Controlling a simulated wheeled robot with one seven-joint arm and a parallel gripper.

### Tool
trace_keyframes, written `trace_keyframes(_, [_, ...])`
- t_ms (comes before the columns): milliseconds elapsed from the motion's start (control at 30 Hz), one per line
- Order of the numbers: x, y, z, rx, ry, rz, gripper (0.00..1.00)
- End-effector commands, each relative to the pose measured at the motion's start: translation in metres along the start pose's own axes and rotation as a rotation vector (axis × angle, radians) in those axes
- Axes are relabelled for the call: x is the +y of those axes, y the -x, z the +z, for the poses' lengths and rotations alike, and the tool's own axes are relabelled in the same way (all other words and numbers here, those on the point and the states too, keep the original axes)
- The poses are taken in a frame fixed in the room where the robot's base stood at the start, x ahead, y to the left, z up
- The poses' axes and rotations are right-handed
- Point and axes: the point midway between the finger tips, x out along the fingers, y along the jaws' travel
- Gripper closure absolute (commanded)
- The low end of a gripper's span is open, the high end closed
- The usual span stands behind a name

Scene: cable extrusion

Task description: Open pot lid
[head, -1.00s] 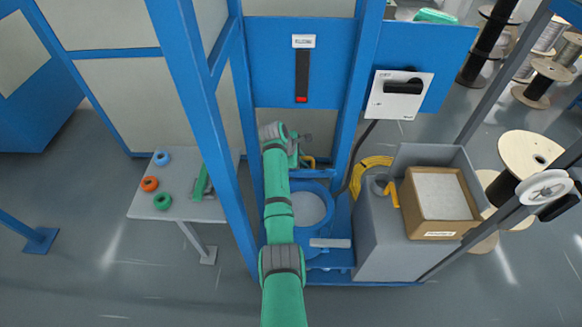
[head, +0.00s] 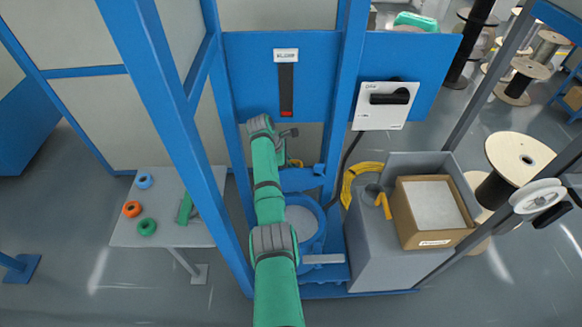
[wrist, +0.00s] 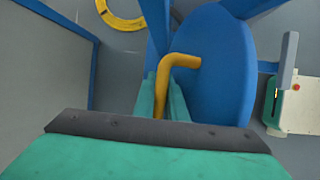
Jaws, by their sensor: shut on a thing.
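The blue pot (head: 317,226) stands within the blue frame in the head view, and a pale round surface shows inside its rim. Its blue lid (wrist: 212,70) fills the right middle of the wrist view as a large disc. In the head view, the lid (head: 302,180) appears raised at the back of the pot. A bent yellow handle (wrist: 183,61) is on the lid. My gripper (wrist: 162,104) is shut on this handle, whose lower part lies between the green fingers. In the head view my arm hides most of the grip.
Blue posts (head: 172,130) stand close on both sides of my arm. A grey cabinet (head: 375,245) with a cardboard box (head: 408,215) is right of the pot. A side table (head: 150,235) with coloured rings is at left. A yellow cable coil (head: 350,185) lies behind.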

Motion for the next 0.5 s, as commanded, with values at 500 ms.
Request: trace_keyframes(500, [0.0, 0.01, -0.001, -0.001, 0.001, -0.001, 0.81])
